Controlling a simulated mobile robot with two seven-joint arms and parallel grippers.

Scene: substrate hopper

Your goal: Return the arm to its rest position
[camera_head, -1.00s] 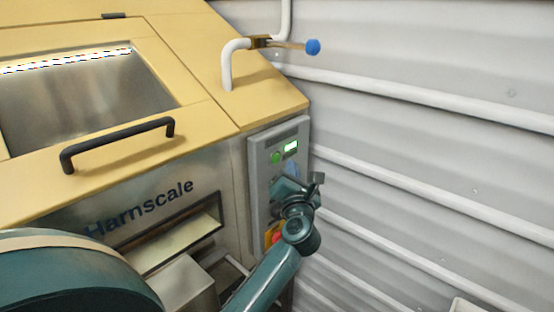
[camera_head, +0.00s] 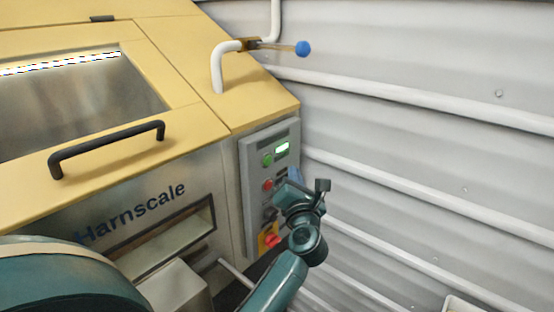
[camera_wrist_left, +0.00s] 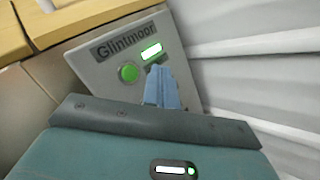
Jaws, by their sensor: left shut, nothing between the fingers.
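My left gripper (camera_head: 294,175) shows in the head view, in front of the right edge of the grey control panel (camera_head: 285,136). Its blue fingers are shut with nothing between them. In the left wrist view the shut fingers (camera_wrist_left: 162,86) point toward the panel, which reads "Glintmoor". A green button (camera_wrist_left: 128,73) and a lit display (camera_wrist_left: 151,51) show there just beyond the fingertips. I cannot tell the exact gap to the panel. The left forearm comes up from the bottom of the head view. My right gripper is not in view.
The yellow-topped Harnscale hopper (camera_head: 190,88) fills the left, with a black handle (camera_head: 106,149). The panel has a red button (camera_head: 267,185) and a red-yellow switch (camera_head: 269,238). A white pipe with a blue-knobbed lever (camera_head: 303,48) stands above. A corrugated wall (camera_head: 430,150) bounds the right.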

